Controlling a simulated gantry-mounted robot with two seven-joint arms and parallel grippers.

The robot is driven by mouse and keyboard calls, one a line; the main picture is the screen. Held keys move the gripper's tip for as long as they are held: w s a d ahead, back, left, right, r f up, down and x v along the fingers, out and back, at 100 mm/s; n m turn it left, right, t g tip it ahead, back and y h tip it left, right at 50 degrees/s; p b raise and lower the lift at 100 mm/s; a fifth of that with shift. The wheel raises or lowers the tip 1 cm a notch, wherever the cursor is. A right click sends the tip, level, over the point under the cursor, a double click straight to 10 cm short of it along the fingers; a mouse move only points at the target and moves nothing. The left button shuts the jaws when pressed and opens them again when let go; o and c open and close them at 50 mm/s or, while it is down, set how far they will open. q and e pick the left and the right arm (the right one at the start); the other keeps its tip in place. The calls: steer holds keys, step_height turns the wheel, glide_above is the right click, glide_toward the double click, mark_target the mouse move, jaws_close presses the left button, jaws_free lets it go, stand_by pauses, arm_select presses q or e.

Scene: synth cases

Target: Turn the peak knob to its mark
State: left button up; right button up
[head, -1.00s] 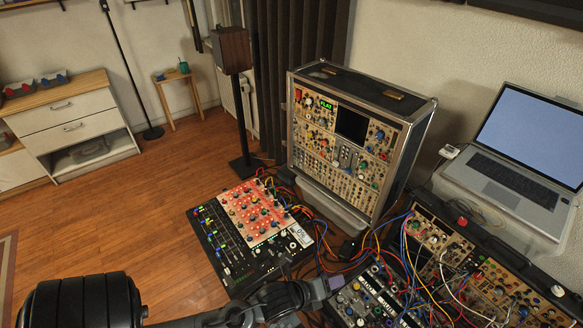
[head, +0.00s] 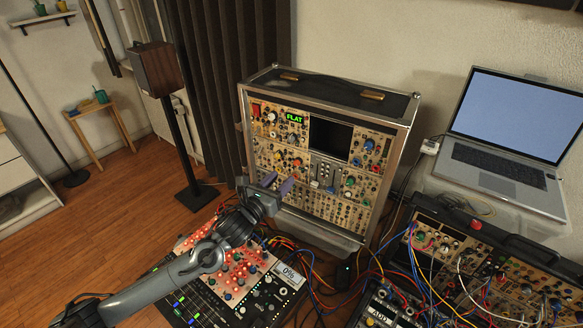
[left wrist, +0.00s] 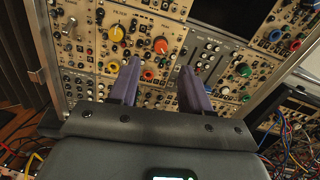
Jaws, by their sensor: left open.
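The upright synth case (head: 262,76) stands against the wall, its panel full of knobs and a lit display reading FLAT (head: 294,118). In the left wrist view a large yellow knob (left wrist: 116,33) and an orange-red knob (left wrist: 161,45) show on the panel ahead of my fingers. My left gripper (head: 277,183) is open and empty in front of the panel's lower left part. In the left wrist view its fingers (left wrist: 160,66) point at the panel, with the orange-red knob just beyond the gap. My right gripper is not in view.
A red-lit mixer (head: 238,281) with patch cables lies below my left arm. A laptop (head: 498,175) and a low open synth case (head: 470,244) are at right. A speaker (head: 158,69) on a stand is at left. Cables crowd the area below the upright case.

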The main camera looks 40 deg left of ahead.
mark_target(296, 164)
arm_select(q)
steer(key=w, duration=0.5)
steer(key=w+a, duration=0.1)
steer(key=w, duration=0.1)
steer(key=shift+w, duration=0.2)
jaws_close()
